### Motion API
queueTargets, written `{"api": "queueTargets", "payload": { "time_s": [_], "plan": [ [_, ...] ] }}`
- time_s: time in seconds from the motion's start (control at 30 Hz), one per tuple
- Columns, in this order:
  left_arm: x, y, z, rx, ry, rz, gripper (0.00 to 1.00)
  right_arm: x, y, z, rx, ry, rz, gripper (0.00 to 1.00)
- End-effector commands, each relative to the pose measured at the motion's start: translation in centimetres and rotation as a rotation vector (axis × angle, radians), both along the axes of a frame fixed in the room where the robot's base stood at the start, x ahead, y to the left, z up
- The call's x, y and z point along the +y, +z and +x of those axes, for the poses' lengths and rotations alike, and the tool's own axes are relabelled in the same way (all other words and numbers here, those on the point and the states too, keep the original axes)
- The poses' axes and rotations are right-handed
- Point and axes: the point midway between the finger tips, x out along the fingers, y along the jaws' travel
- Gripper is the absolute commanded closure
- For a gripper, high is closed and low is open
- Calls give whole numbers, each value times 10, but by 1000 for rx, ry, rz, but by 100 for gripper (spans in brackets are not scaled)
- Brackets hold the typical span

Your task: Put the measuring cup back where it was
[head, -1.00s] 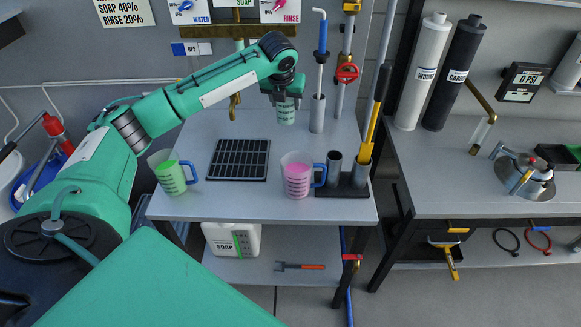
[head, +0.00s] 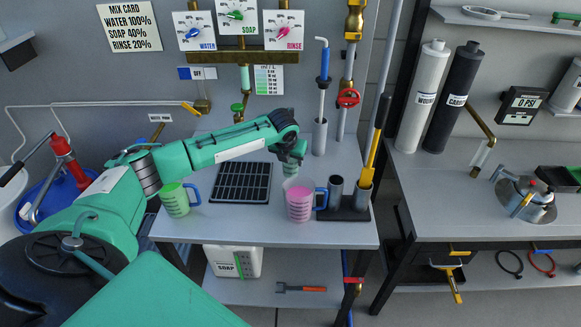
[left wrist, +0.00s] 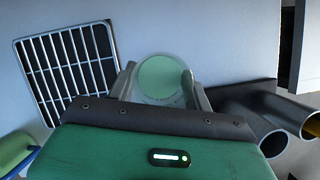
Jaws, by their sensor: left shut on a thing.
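My left gripper (head: 290,155) is shut on a small measuring cup (head: 291,170) with dark markings. The gripper holds it upright above the table, just behind the pink jug. In the left wrist view the round pale green top of the cup (left wrist: 160,78) shows between the two fingers. My gripper hides part of the cup, and I cannot tell how high it is above the table. My right gripper is not in view.
A jug with pink liquid (head: 299,205) stands close in front of the cup. A black drain grid (head: 242,183) and a green jug (head: 175,201) are to the left. A dark holder with tubes (head: 343,213) stands right. The back of the table is fairly clear.

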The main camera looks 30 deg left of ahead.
Motion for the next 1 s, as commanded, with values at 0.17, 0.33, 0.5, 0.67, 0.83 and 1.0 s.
{"api": "queueTargets", "payload": {
  "time_s": [0.17, 0.33, 0.5, 0.67, 0.83, 1.0],
  "plan": [
    [0, -9, 0, 0, 1, -1, 79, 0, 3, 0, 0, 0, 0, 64],
    [0, -29, 0, 1, 1, -1, 79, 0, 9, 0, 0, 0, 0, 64],
    [0, -48, 0, 0, 1, 0, 79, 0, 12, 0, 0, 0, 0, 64],
    [0, -49, 0, -1, 1, 0, 79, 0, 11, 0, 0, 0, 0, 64],
    [0, -52, 0, -1, 0, 0, 79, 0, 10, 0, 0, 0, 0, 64],
    [0, -52, 0, 0, 0, 0, 27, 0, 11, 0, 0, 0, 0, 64]
  ]
}}
